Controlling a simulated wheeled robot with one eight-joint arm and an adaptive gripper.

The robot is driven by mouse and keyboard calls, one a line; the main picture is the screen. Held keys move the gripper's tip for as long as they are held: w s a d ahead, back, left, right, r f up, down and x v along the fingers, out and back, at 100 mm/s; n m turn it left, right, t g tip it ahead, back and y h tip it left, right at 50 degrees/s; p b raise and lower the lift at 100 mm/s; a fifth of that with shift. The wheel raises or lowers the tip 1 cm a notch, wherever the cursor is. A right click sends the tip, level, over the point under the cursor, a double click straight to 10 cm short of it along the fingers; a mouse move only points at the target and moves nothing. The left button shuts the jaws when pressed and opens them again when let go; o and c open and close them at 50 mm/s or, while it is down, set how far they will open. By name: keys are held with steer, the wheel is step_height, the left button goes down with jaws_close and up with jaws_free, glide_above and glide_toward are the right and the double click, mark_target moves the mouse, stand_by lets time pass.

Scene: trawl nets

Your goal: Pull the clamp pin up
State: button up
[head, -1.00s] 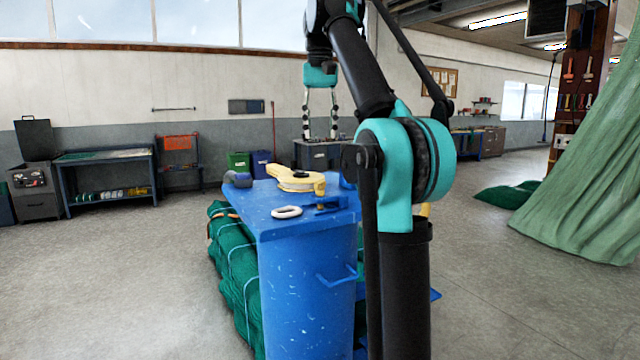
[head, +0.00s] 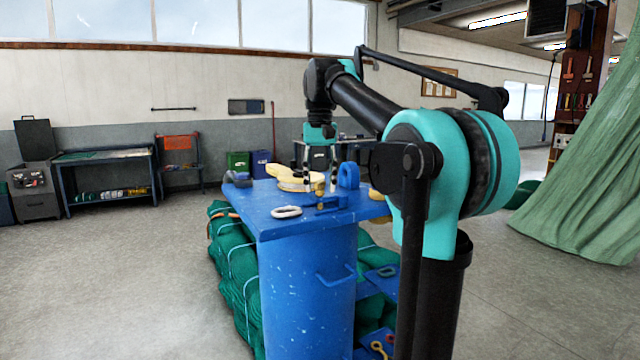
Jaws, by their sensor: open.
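A small blue clamp (head: 322,203) sits on the blue worktop (head: 265,205), close to its front edge. A yellowish upright piece (head: 320,188) shows just above it and may be the clamp pin; it is too small to be sure. My gripper (head: 320,187) points straight down over the clamp. Its two fingers are apart, one on each side of the yellowish piece in this view. I cannot tell whether they touch it or how far they stand from it in depth. Nothing is seen held.
Green net bundles (head: 235,285) lie around the blue drum (head: 305,295). Open floor lies left.

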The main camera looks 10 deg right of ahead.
steer(key=shift+f, duration=0.2)
jaws_close()
stand_by(0.4)
